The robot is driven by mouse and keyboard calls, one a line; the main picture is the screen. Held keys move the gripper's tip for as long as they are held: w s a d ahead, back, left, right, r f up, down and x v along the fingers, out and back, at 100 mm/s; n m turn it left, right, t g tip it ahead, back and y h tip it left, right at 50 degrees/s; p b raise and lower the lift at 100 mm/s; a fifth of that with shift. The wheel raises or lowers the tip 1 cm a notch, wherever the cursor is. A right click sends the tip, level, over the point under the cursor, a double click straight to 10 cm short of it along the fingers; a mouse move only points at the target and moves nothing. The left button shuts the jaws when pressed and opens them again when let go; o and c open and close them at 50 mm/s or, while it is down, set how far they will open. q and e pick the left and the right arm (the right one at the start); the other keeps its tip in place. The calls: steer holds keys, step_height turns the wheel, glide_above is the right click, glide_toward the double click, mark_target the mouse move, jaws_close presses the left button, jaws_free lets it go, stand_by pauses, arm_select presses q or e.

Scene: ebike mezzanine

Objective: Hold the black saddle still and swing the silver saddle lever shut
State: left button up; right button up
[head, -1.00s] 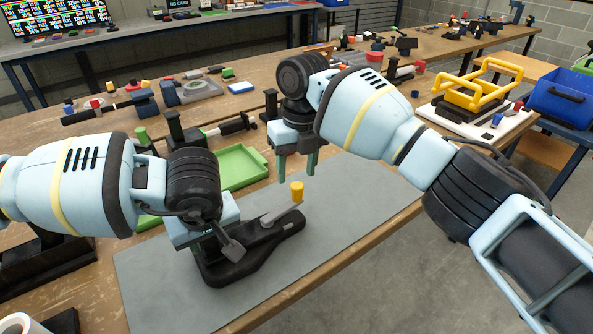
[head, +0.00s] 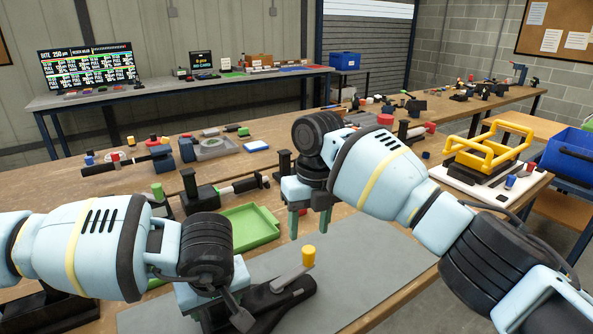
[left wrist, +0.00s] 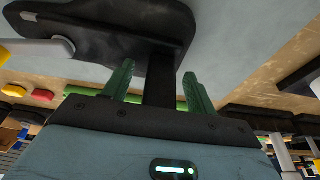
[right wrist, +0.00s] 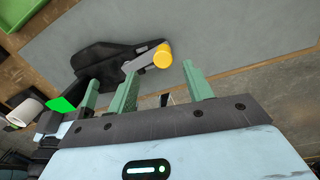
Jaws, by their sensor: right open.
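The black saddle (head: 268,307) lies on a grey mat and also shows in the right wrist view (right wrist: 97,55). The silver saddle lever (head: 290,278), with a yellow tip (head: 308,256), slants across it. In the right wrist view the lever (right wrist: 143,58) ends near my fingers. My left gripper (left wrist: 158,82) is open, with its fingers either side of the saddle's narrow black part and visible gaps; the head view hides its fingertips. My right gripper (head: 309,237) is open and empty above the yellow tip; whether they touch is unclear.
A green tray (head: 250,228) lies just behind the mat (head: 375,265). Black fixtures (head: 225,190) stand behind it. A yellow-handled frame on a white board (head: 487,150) and a blue bin (head: 568,155) are at the right. The mat's right part is clear.

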arm_select(q)
steer(key=shift+o, duration=0.3)
steer(key=shift+r, duration=0.1)
steer(key=v, duration=1.2)
steer(key=shift+s, duration=0.1)
